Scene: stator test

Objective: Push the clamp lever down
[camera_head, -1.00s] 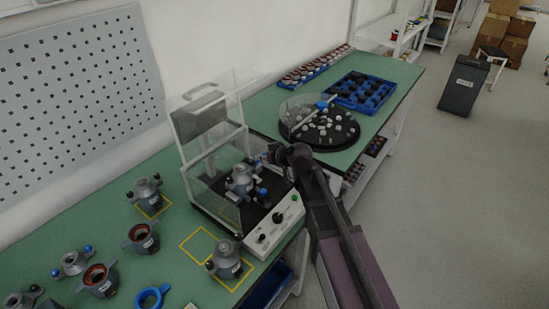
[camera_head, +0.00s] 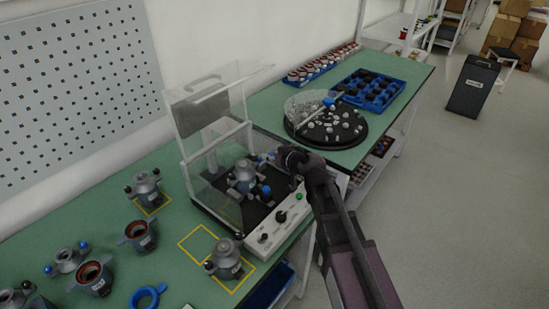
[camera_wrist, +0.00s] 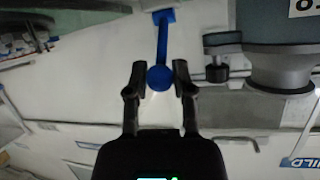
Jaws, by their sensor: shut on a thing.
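The clamp lever (camera_wrist: 161,42) is a slim blue bar with a round blue knob, seen in the wrist view running up from between the fingers. My gripper (camera_wrist: 158,68) is shut on that knob, one finger on each side. In the head view my gripper (camera_head: 274,158) is at the right side of the test station, and the lever in its grasp is mostly hidden by my arm. A grey motor part (camera_head: 243,176) sits in the station beside it. A blue knob (camera_head: 266,191) shows close to this part.
The station has clear walls and a raised lid (camera_head: 205,108). Its white control panel (camera_head: 268,232) faces front. A dark round turntable (camera_head: 348,138) and a blue tray (camera_head: 372,92) stand behind. Several motor parts and a blue ring (camera_head: 148,297) lie on the green bench at left.

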